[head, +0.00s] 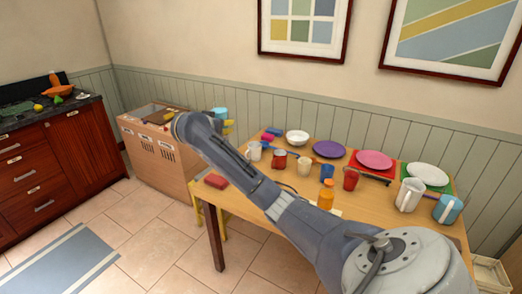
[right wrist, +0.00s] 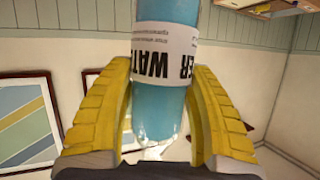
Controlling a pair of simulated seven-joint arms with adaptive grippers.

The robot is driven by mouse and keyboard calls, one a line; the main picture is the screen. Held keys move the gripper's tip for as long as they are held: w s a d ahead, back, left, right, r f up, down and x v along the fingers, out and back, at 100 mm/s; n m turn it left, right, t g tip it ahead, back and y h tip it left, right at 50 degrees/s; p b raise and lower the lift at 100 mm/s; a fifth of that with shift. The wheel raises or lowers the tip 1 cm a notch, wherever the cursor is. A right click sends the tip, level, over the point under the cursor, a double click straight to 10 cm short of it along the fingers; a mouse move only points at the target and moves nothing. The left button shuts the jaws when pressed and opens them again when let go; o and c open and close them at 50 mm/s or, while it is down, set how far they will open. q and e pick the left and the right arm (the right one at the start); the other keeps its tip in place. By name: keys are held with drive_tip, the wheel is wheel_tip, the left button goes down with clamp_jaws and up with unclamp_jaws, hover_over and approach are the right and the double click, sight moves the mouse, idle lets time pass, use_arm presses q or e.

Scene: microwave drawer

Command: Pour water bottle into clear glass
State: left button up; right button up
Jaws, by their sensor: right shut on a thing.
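My right arm reaches from the lower right of the head view across the table toward the back left. Its yellow-fingered right gripper (head: 228,126) is beyond the table's left end, near the wooden cabinet. In the right wrist view the gripper (right wrist: 150,110) is shut on the blue water bottle (right wrist: 165,95), one finger on each side. The bottle's white label reads upside down in that picture, as the wall pictures also look inverted. The bottle (head: 220,112) shows as a small blue patch in the head view. I cannot pick out a clear glass. My left gripper is out of view.
The wooden table (head: 262,205) holds several mugs and plates, including a white mug (head: 254,151), a red mug (head: 279,159) and a purple plate (head: 329,149). A wooden cabinet (head: 160,160) stands behind left. A dark red counter (head: 60,155) is at far left. Tiled floor lies between.

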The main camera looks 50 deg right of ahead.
drive_tip(key=s+d+f+m+g+h, duration=0.1)
drive_tip(key=s+d+f+m+g, duration=0.1)
drive_tip(key=d+f, duration=0.5)
drive_tip(key=s+d+f+m+g+h, duration=0.1)
drive_tip(key=s+d+f+m+g, duration=0.2)
drive_tip(key=d+f+m+g, duration=0.2)
drive_tip(key=shift+s+d+f, duration=0.25)
drive_tip(key=shift+d+f, duration=1.3)
drive_tip(key=shift+d, duration=0.4)
